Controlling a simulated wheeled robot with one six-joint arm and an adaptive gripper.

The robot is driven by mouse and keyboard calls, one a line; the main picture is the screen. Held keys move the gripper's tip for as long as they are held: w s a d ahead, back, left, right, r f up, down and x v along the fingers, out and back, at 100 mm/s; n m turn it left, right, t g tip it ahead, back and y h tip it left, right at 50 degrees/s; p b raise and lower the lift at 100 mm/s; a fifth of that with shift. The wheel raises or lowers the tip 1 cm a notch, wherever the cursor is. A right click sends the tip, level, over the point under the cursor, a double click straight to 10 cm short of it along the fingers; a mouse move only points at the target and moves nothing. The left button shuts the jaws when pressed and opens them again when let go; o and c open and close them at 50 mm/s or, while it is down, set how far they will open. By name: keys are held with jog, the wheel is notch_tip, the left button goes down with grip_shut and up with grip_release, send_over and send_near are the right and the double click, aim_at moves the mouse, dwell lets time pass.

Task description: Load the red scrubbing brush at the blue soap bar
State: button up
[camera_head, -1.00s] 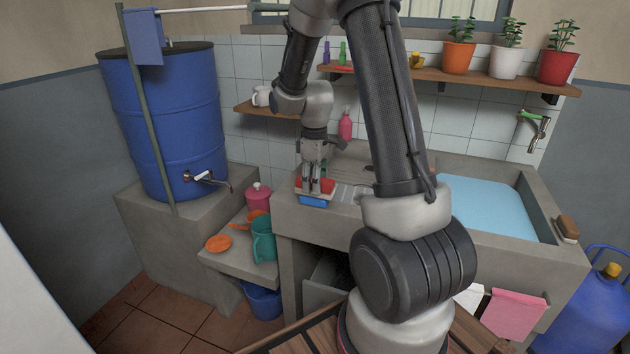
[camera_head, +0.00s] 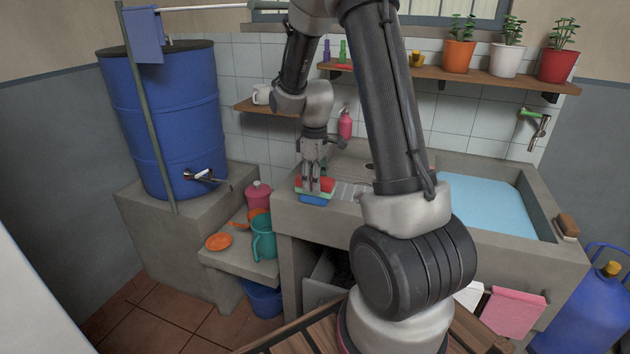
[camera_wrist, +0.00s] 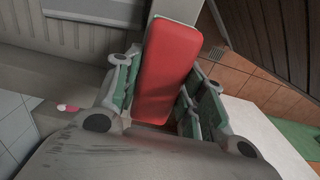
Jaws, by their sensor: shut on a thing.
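My gripper (camera_head: 315,178) is shut on the red scrubbing brush (camera_head: 327,185), at the front left of the concrete counter. In the wrist view the red brush (camera_wrist: 166,70) lies between the two finger pads, its long back facing the camera. Directly under the brush, a blue block (camera_head: 314,200), which looks like the blue soap bar or its holder, shows at the counter's front edge. A thin greenish strip shows between the red and the blue. Whether brush and blue block touch is too small to tell. The blue block is hidden in the wrist view.
A ribbed washboard area (camera_head: 348,192) lies right of the gripper. A basin of water (camera_head: 485,207) is further right, with a brown brush (camera_head: 567,226) on its rim. A pink bottle (camera_head: 345,125) stands behind. A teal jug (camera_head: 263,240) and pink pot (camera_head: 258,196) stand on the lower ledge at left.

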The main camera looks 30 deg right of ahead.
jog(key=shift+r, duration=3.45)
